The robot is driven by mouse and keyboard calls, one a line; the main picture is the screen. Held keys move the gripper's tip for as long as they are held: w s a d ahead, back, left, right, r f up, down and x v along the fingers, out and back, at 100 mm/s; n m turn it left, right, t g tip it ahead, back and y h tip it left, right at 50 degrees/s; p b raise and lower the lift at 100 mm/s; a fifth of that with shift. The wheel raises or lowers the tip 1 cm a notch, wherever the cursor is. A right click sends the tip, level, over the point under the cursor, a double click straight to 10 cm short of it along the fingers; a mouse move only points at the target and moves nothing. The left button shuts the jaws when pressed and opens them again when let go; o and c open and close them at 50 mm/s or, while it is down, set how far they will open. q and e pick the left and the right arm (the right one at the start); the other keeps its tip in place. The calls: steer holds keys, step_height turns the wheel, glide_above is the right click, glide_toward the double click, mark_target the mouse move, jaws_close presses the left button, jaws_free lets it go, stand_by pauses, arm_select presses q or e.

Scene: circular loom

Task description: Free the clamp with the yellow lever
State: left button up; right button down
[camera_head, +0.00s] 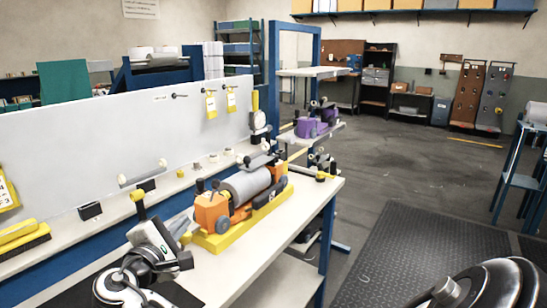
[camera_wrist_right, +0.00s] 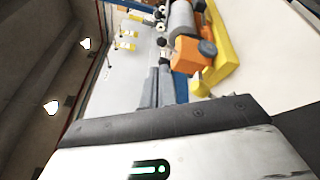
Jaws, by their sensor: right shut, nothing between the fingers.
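The workpiece unit (camera_head: 213,212) stands on the bench, with an orange block at its front, a grey roller (camera_head: 246,183) and a yellow base (camera_head: 262,212). A small yellow part (camera_head: 185,238) shows at the left of the orange block, and it also shows in the wrist view (camera_wrist_right: 200,88). An upright yellow piece with a dark stem (camera_head: 137,197) stands behind my gripper; I cannot tell which yellow part is the clamp's lever. My right gripper (camera_head: 157,230) is shut and empty, left of the orange block (camera_wrist_right: 185,54). Its fingers (camera_wrist_right: 158,86) hide what lies behind them. My left gripper is not in view.
A white panel (camera_head: 110,135) runs along the back of the bench. A yellow brush (camera_head: 24,236) lies at the left. A purple unit (camera_head: 308,127) stands on a stand behind. The bench top (camera_head: 272,248) right of the workpiece unit is clear.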

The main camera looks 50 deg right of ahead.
steer(key=s+d+r+h, duration=0.1)
steer(key=d+r+h, duration=0.1)
steer(key=d, duration=0.5)
steer(key=s+d+r+g+h, duration=0.1)
steer(key=s+d+r+h, duration=0.1)
steer(key=d, duration=0.6)
steer(key=s+d+r+g+h, duration=0.1)
steer(key=s+d+r+h, duration=0.1)
steer(key=d+r, duration=0.4)
steer(key=shift+d+h, duration=0.8)
steer(key=shift+s, duration=0.1)
